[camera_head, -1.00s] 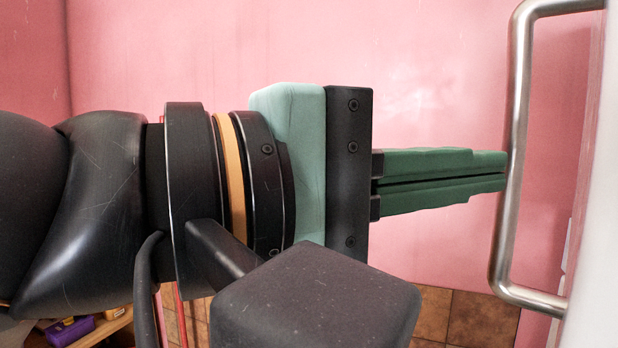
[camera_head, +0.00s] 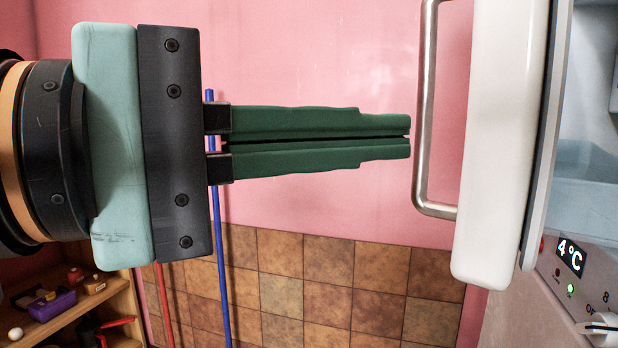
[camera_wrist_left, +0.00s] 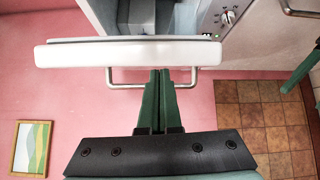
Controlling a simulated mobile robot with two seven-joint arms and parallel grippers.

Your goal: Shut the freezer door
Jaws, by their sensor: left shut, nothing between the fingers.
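The freezer door (camera_head: 503,140) is thick and white, with a steel bar handle (camera_head: 427,110). It stands open, seen nearly edge-on, with the pale interior (camera_head: 590,130) showing to its right. My left gripper (camera_head: 408,137) has long green fingers, shut and empty. Its tips point at the handle, with a thin gap between them in the head view. In the left wrist view the fingertips (camera_wrist_left: 160,75) overlap the handle (camera_wrist_left: 125,86) in front of the door (camera_wrist_left: 130,54); contact is unclear. A green finger-like part, apparently my right gripper (camera_wrist_left: 303,72), is cut off at the right edge.
A control panel (camera_head: 575,275) reading 4 °C sits below the interior. A low wooden shelf (camera_head: 70,312) with small items is at lower left. Blue (camera_head: 221,250) and red (camera_head: 165,300) poles stand by the pink wall. Another handle (camera_wrist_left: 300,12) shows in the wrist view.

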